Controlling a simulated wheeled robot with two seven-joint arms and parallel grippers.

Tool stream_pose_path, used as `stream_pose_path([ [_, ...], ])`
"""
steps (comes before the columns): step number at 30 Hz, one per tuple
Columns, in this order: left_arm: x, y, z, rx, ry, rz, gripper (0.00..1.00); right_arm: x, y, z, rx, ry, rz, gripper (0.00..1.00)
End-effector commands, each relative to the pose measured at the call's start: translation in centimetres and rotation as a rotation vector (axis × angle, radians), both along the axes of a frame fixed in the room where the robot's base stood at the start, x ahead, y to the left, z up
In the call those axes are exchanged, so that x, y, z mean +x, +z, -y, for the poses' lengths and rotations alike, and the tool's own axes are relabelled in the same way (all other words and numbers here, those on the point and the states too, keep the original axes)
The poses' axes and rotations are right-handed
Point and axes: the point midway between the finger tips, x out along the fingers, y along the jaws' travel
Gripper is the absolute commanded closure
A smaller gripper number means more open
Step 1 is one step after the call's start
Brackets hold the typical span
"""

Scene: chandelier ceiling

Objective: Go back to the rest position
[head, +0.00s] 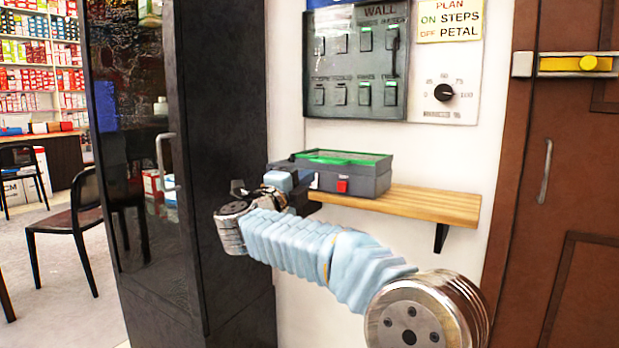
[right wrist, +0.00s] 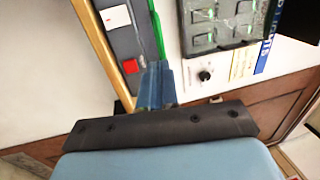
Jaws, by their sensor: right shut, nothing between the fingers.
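My right arm comes in from the lower right of the head view, and my right gripper (head: 284,184) is in front of the left end of a grey box with a green rim (head: 372,181). In the right wrist view my right gripper (right wrist: 155,84) is shut with nothing between its fingers. There its fingertips appear close to the grey box (right wrist: 122,40) with its red button (right wrist: 130,66); I cannot tell whether they touch. My left gripper is in neither view.
The box stands on a wooden wall shelf (head: 430,203). Above it are a switch panel (head: 355,65) and a dial (head: 442,92). A dark cabinet (head: 225,130) stands left, a brown door (head: 560,180) right. Chairs (head: 75,222) stand on open floor at the far left.

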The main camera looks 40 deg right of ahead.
Motion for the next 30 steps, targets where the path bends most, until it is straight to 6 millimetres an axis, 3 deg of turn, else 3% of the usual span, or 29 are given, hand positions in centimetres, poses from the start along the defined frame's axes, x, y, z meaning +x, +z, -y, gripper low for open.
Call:
stream_pose_path([
  [10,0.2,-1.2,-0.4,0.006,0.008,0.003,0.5,-2.1,-1.1,-5.3,0.0,0.006,0.001,1.0],
  [19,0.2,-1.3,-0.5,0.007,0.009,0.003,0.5,-2.7,-1.3,-6.5,0.001,0.004,-0.001,1.0],
  [22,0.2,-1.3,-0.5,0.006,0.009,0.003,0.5,-1.8,-2.0,-6.8,-0.022,0.022,-0.025,1.0],
  [26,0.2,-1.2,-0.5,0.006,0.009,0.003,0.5,2.1,-6.2,-8.8,-0.129,0.126,-0.156,1.0],
  [29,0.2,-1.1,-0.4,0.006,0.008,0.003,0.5,6.2,-12.5,-11.2,-0.246,0.27,-0.331,1.0],
  [30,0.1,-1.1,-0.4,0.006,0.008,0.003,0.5,7.6,-15.6,-12.4,-0.291,0.337,-0.411,1.0],
])
